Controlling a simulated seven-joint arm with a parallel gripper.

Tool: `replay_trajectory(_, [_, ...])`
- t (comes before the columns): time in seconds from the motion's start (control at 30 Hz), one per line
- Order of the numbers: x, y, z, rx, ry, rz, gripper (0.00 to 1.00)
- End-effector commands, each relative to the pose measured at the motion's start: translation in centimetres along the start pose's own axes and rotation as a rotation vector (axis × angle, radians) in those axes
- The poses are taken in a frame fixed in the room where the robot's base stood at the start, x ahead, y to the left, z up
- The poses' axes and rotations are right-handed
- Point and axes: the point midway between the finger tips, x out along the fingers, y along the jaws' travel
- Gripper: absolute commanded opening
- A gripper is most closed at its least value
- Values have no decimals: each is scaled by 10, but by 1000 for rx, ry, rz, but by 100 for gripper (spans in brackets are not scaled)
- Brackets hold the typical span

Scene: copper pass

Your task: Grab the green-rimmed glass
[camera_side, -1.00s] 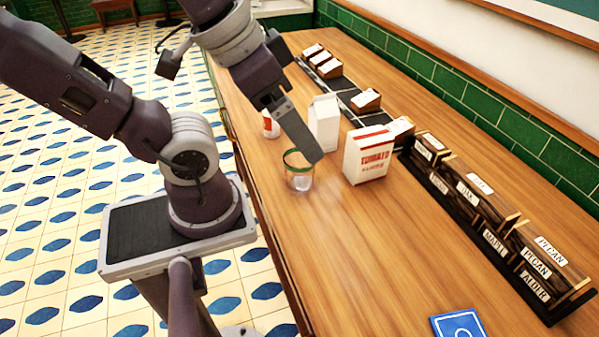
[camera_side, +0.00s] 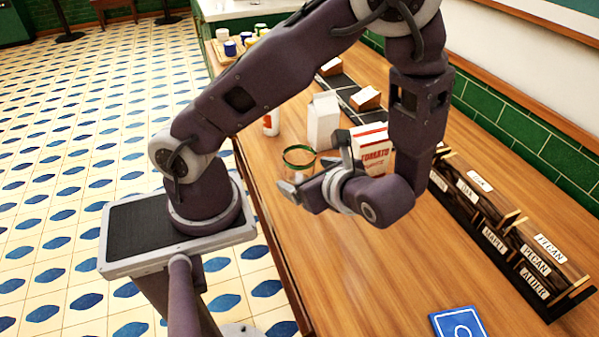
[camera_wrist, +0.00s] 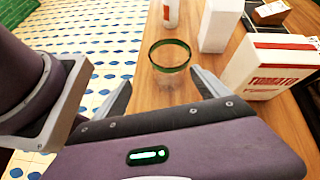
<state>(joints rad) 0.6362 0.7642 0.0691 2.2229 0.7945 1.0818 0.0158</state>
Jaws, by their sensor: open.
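The green-rimmed glass (camera_side: 299,157) is clear and stands upright on the wooden counter, near its left edge. My gripper (camera_side: 318,168) is low over the counter on the near side of the glass, its fingers pointing toward it. In the wrist view the glass (camera_wrist: 169,63) is ahead of the two spread fingers, roughly centred between them. My gripper (camera_wrist: 157,82) is open with nothing held. In the side view the gripper hides the lower part of the glass, so I cannot tell whether the fingertips touch it.
A tomato carton (camera_side: 371,150) stands close on the right of the glass. A plain white carton (camera_side: 323,120) and a small red-and-white container (camera_side: 270,125) stand behind it. Labelled wood blocks (camera_side: 500,235) line the right side.

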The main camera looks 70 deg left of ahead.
Motion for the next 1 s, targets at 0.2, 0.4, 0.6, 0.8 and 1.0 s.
replay_trajectory(0.2, [21, -7, -21, 207, -151, -126, 85])
replay_trajectory(0.4, [46, -11, -18, 219, -161, -131, 85])
replay_trajectory(0.6, [82, -16, -13, 218, -160, -129, 85])
replay_trajectory(0.8, [91, -17, -12, 215, -156, -131, 85])
replay_trajectory(1.0, [91, -17, -12, 215, -155, -131, 63])
